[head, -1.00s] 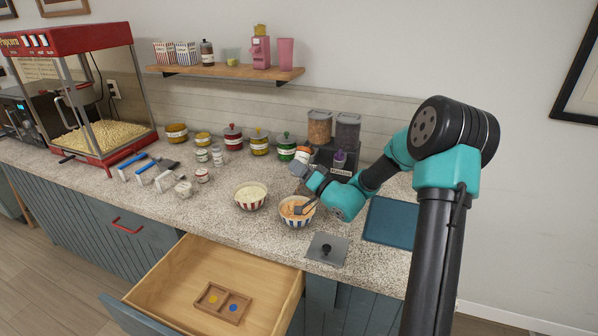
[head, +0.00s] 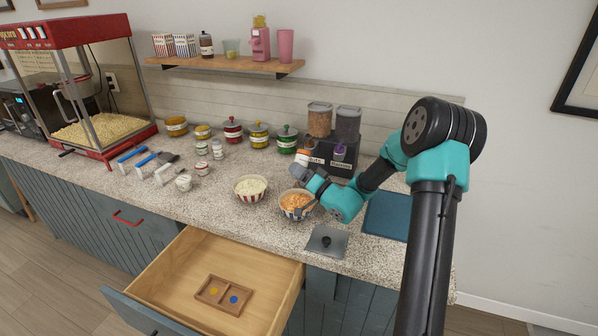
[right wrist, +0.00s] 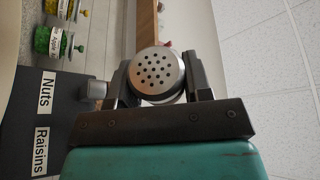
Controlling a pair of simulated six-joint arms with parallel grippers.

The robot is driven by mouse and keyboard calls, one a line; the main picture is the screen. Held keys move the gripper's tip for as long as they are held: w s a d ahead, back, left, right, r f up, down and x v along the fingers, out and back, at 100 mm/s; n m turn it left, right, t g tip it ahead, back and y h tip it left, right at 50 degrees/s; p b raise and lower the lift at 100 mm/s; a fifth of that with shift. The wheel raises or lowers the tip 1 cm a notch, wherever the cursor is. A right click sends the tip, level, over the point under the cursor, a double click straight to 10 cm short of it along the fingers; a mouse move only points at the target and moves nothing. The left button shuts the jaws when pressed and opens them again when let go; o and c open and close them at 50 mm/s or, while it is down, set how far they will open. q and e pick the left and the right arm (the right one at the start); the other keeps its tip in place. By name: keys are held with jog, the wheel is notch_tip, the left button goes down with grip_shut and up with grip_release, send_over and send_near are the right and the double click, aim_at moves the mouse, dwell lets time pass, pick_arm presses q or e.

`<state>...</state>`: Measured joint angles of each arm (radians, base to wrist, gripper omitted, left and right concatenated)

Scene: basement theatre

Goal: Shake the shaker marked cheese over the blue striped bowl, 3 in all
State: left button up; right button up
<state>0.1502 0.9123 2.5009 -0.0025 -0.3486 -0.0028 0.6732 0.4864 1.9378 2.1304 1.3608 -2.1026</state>
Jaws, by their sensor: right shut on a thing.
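My right gripper (head: 300,170) is shut on a shaker (head: 303,157), whose orange and white body shows just past the fingers. In the right wrist view, the shaker's round metal cap with holes (right wrist: 155,73) faces the camera between the two fingers. Its label cannot be read. The blue striped bowl (head: 293,213) stands on the counter just below and in front of the gripper. It holds orange food, and a dark handle-like shape crosses its right side. My left gripper is not in view.
A red striped bowl (head: 250,200) with pale contents stands to the left. A rack of Nuts and Raisins dispensers (head: 340,165) is close behind the gripper. The drawer (head: 175,275) is open.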

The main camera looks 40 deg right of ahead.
aim_at(299, 162)
jog(key=shift+r, duration=0.15)
jog(key=shift+r, duration=1.6)
jog(key=shift+f, duration=0.1)
notch_tip(299, 162, down, 3)
jog(key=shift+f, duration=0.2)
jog(key=shift+r+m, duration=0.1)
jog(key=shift+m, duration=0.2)
